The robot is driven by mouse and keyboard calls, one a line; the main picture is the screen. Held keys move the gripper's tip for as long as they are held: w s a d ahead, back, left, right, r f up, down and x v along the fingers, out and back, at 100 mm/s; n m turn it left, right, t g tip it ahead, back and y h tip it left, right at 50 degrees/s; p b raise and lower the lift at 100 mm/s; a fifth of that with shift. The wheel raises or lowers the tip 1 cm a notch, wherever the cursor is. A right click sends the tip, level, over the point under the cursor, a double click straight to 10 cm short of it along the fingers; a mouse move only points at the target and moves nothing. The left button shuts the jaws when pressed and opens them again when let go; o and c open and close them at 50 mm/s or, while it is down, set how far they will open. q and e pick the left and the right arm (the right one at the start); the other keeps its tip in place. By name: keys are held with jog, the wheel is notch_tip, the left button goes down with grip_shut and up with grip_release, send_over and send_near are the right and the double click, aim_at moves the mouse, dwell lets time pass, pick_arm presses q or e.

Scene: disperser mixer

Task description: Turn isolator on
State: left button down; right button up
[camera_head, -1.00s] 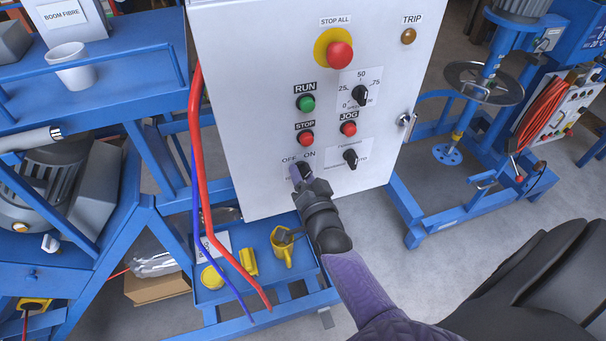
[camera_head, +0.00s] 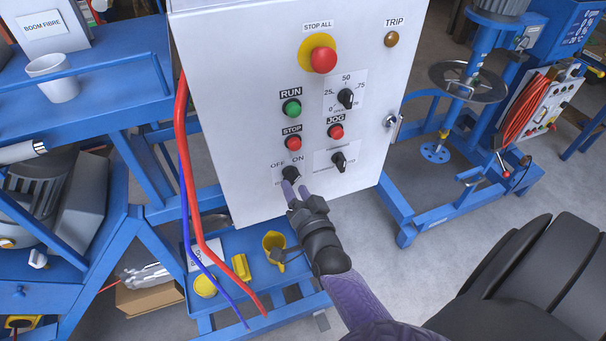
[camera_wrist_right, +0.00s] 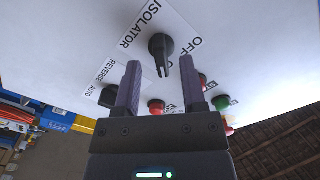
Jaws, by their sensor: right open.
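The isolator switch (camera_head: 291,174) is a black rotary knob low on the front of the white control cabinet (camera_head: 235,130), just under the OFF and ON labels. In the right wrist view the knob (camera_wrist_right: 161,46) sits below its ISOLATOR label, and I cannot tell which setting it is on. My right gripper (camera_head: 295,190) is open and empty just below the knob in the head view. In the wrist view its two purple fingers (camera_wrist_right: 162,72) are spread to either side of the knob's handle, apart from it. My left gripper is not in view.
Close by on the panel are the red STOP (camera_head: 293,143), green RUN (camera_head: 292,107) and red JOG (camera_head: 336,132) buttons, and another black selector (camera_head: 339,161). Red hose (camera_head: 181,150) runs down the cabinet's left side. A blue shelf with yellow items (camera_head: 273,245) lies below.

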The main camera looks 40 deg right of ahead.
jog(key=v, duration=0.7)
jog(key=s+a+f+n+g+y+b, duration=0.15)
jog(key=f+b, duration=0.35)
jog(key=f, duration=0.6)
jog(key=s+a+f+n+g+y+b, duration=0.1)
jog(key=s+a+f+n+g+b, duration=0.2)
jog(key=f, duration=0.7)
jog(key=s+a+f+n+g+y+b, duration=0.1)
jog(key=s+f+n+g+y+b, duration=0.15)
jog(key=f+b, duration=0.6)
jog(key=s+d+f+n+g+b, duration=0.1)
jog(key=s+f+n+g+b, duration=0.5)
jog(key=s+f, duration=1.6)
notch_tip(320, 180, down, 4)
jog(key=g+b, duration=0.3)
jog(key=shift+d+r+g+h, duration=0.2)
jog(key=shift+d+g+h, duration=0.1)
jog(key=shift+g+h, duration=0.1)
